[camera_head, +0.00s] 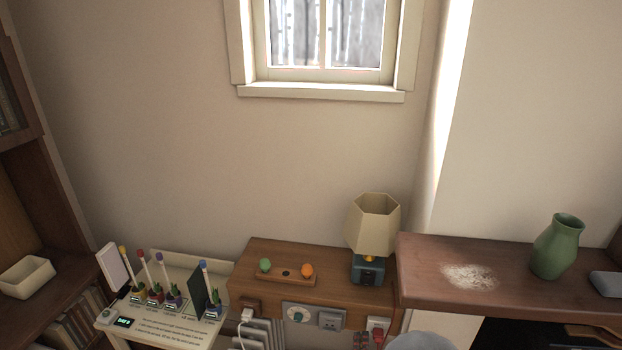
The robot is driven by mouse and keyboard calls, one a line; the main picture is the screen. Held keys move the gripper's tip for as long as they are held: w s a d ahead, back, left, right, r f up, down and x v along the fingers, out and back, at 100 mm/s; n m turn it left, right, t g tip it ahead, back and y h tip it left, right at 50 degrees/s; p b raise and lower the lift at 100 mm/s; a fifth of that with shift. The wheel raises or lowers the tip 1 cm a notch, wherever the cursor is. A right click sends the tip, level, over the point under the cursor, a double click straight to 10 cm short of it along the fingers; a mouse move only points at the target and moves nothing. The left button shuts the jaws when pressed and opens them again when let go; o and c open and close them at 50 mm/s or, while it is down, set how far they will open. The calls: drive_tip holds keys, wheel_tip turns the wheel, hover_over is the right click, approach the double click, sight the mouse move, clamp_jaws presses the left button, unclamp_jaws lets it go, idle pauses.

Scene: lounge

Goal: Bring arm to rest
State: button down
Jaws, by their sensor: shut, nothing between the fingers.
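My gripper is not in view. A grey rounded part of my arm (421,342) shows at the bottom edge, right of centre, in front of the wooden furniture. The rest of my arm is outside the picture, so its pose cannot be told.
A wooden cabinet (340,290) bears a lamp (373,226) and a small board (284,277) with a green and an orange ball. On the right, a mantel shelf (425,270) bears a green vase (557,247) and white powder (468,276). Left stands a plant-pot display (170,331).

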drive_tip(key=s+a+f+n+g+y, duration=0.2)
drive_tip(key=s+f+n+g, duration=0.2)
drive_tip(key=f, duration=0.4)
drive_tip(key=s+a+r+n+g+y, duration=0.2)
drive_tip(key=s+a+r+n+g, duration=0.25)
drive_tip(key=s+n+g, duration=0.35)
drive_tip(key=s+d+r+n, duration=0.1)
drive_tip(key=s+d+r, duration=0.2)
drive_tip(key=r, duration=0.9)
drive_tip(key=s+d+r+n+t, duration=0.1)
drive_tip(key=s+d+r+n, duration=0.1)
drive_tip(key=s+r, duration=0.6)
drive_tip(key=s+d+r+n+t+h, duration=0.1)
drive_tip(key=s+d+r, duration=0.3)
drive_tip(key=r, duration=1.2)
drive_tip(key=shift+s+n, duration=0.7)
drive_tip(key=shift+s, duration=0.4)
